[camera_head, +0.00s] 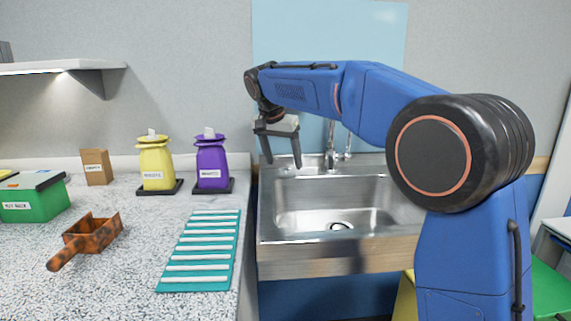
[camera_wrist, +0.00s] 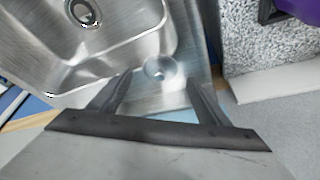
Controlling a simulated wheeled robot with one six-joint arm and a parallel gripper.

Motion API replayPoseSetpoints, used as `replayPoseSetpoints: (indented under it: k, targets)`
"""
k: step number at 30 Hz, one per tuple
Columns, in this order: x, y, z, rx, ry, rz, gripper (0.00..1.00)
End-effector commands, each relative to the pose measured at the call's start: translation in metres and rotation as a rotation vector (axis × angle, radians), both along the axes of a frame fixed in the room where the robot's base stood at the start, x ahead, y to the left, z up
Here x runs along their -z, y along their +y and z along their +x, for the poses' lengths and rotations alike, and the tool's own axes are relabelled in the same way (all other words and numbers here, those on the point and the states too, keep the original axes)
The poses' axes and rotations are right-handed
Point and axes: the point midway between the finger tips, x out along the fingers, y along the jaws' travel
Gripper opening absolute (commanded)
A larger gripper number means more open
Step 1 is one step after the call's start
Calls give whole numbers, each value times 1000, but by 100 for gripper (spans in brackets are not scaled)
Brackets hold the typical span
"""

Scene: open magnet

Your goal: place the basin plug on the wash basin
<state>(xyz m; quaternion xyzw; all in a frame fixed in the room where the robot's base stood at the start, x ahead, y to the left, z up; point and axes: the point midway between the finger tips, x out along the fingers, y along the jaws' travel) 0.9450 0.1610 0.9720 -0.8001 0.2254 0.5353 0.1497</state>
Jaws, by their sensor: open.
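The steel wash basin (camera_head: 278,218) is set into a counter, with its drain (camera_head: 340,226) in the bowl floor. In the wrist view the basin (camera_wrist: 120,50) fills the upper left and its drain (camera_wrist: 84,12) is near the top. A small round shiny piece (camera_wrist: 160,69), perhaps the basin plug, is at the basin's back-left corner ledge; I cannot tell whether it is loose. My gripper (camera_head: 283,162) is open above that corner, fingers pointing down. In the wrist view my gripper (camera_wrist: 158,80) has the round piece between its fingertips, with nothing visibly held.
The tap (camera_head: 331,150) rises behind the bowl, right of my gripper. Left on the speckled counter are a purple jar (camera_head: 211,163), a yellow jar (camera_head: 156,165), a teal ribbed mat (camera_head: 200,255), a brown scoop (camera_head: 92,235) and a green box (camera_head: 35,200).

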Motion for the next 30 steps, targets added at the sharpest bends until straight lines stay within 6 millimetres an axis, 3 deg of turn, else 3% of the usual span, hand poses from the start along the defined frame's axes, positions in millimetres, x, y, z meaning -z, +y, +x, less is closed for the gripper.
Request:
replayPoseSetpoints:
  k: [15,21,30]
  targets:
    - [0,48,-77,-3,0,0,70]
    - [0,56,-91,-1,0,0,70]
    - [1,58,-94,-1,0,0,70]
